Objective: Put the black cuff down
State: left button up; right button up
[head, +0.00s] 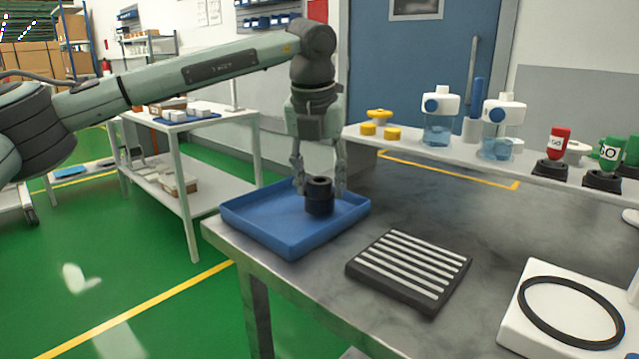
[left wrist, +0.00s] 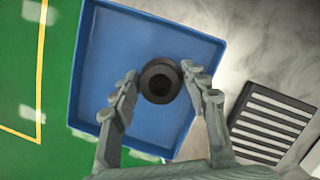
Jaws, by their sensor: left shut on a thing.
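The black cuff (head: 319,203) is a short, dark, upright cylinder with a round hole in its top. My left gripper (head: 320,182) points down from above and is shut on it. In the left wrist view the cuff (left wrist: 160,82) sits between the two fingers of the gripper (left wrist: 158,76). The cuff is inside the outline of the blue tray (head: 258,232), over its bare floor, which also shows in the left wrist view (left wrist: 115,50). I cannot tell whether its underside touches the tray floor. My right gripper is not in view.
The tray is at the grey bench's (head: 300,268) left corner. A black ribbed block (head: 408,268) lies to its right, then a white plate (head: 515,322) with a black ring (head: 570,312). A raised shelf (head: 400,148) with bottles runs behind. Bare bench separates the tray and block.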

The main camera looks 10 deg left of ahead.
pick_arm(q)
jog(key=shift+f, duration=0.3)
jog(key=shift+f, duration=0.15)
jog(key=o, duration=1.2)
jog(key=shift+c, duration=0.2)
jog(key=v, duration=1.2)
